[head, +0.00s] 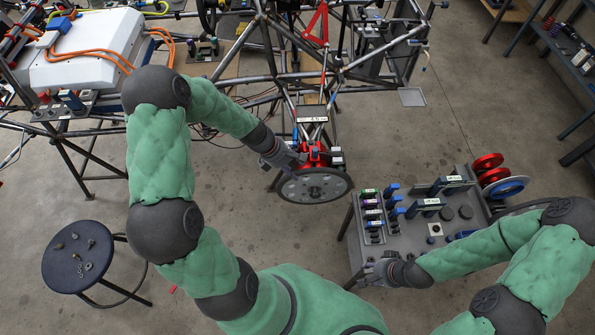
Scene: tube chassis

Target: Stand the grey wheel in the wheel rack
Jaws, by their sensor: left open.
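The grey wheel (325,193) is a dark-rimmed disc with a grey face. It is at the front of the tube chassis, just below a red hub part (315,155); whether it is attached there I cannot tell. My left gripper (296,160) is open at the wheel's upper left, beside the red part; contact is unclear. The wheel rack seems to be at the right end of the grey work table, where red wheels (487,163) and a blue-rimmed wheel (506,187) stand; its frame is mostly hidden. My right gripper (372,273) is low by the table's front-left edge, its fingers too small to read.
The grey work table (400,240) carries labelled blocks, blue-handled tools and dark round parts. The tube chassis (260,45) fills the upper middle. A dark stool (78,256) with small metal parts stands at left. Floor is clear between stool and table, below the wheel.

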